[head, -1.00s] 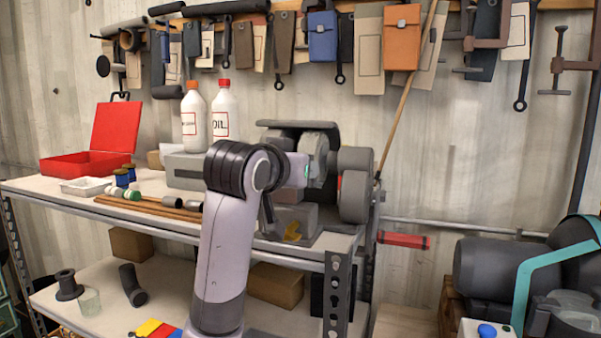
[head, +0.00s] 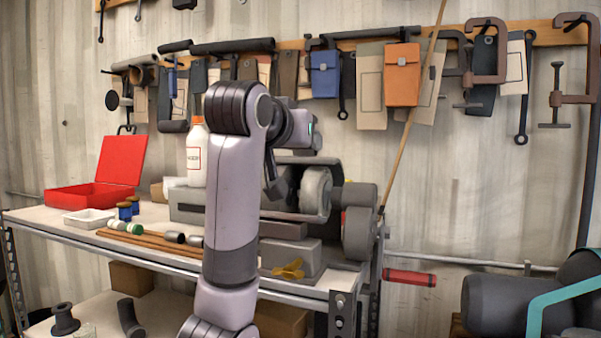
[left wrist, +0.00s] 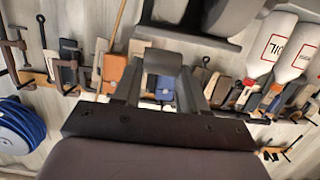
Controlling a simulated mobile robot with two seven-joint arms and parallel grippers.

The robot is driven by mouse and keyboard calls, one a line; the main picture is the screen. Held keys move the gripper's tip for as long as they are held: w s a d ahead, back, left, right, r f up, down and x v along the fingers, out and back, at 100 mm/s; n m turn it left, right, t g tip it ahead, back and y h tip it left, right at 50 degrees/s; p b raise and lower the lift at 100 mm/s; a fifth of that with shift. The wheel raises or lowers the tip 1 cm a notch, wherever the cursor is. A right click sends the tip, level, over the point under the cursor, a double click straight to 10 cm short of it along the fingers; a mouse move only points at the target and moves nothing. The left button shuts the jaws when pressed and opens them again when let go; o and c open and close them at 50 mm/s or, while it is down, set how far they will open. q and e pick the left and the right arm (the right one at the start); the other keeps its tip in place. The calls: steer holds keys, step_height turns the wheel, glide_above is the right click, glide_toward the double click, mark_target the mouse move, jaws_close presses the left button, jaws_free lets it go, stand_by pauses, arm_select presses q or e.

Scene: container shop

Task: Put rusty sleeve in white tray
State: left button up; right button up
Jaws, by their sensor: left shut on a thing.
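The white tray (head: 88,219) lies on the left part of the bench top, in front of the red box. My left gripper (left wrist: 158,88) shows in the left wrist view, its fingers shut on a short grey rounded piece (left wrist: 163,61). I cannot tell from its colour whether this is the rusty sleeve. In the head view part of the left gripper (head: 274,178) shows beside the arm, above the bench and to the right of the tray; what it holds is hidden. Two dark short cylinders (head: 174,237) lie on the bench near the rods. My right gripper is not in view.
An open red box (head: 100,187) stands behind the tray. Blue jars (head: 126,210) and a white-and-green cylinder (head: 124,227) stand close to its right. A white bottle (head: 196,155) and a bench grinder (head: 318,192) stand farther right. Tools hang on the wall behind.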

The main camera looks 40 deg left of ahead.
arm_select(q)
step_height(320, 180, up, 9)
stand_by(0.3)
